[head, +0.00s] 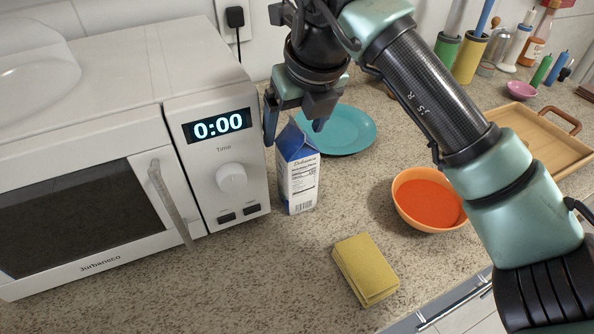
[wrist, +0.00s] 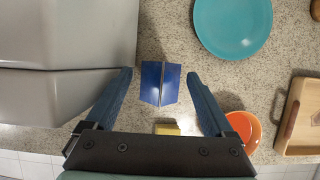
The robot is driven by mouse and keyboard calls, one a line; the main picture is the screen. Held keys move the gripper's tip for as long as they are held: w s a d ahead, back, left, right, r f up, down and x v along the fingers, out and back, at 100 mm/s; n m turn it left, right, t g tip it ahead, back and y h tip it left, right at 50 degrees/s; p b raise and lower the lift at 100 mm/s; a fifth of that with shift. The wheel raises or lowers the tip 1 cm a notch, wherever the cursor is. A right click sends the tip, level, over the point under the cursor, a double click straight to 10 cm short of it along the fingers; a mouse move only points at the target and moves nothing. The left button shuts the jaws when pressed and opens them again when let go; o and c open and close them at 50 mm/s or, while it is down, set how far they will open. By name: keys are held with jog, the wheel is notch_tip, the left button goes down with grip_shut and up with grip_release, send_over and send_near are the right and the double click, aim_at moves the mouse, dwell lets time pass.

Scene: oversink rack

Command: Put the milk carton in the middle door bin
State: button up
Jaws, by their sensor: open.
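The milk carton (head: 299,178) stands upright on the speckled counter, right beside the microwave. It has a blue gable top and a white printed side. In the wrist view its blue top (wrist: 160,83) lies between the two fingers, seen from above. My gripper (head: 294,128) is open just above the carton's top, one finger to each side. In the wrist view the gripper (wrist: 160,95) shows a gap between each finger and the carton. No door bin is visible in either view.
The microwave (head: 105,160) stands close on the left. A teal plate (head: 345,128) lies behind the carton. An orange bowl (head: 428,200), a yellow sponge (head: 365,270) and a wooden tray (head: 530,140) are on the right.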

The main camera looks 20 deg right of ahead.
jog(key=x, duration=0.3)
jog(key=shift+s+d+f, duration=0.1)
jog(key=shift+f, duration=0.3)
jog(key=shift+r, duration=0.15)
grip_shut()
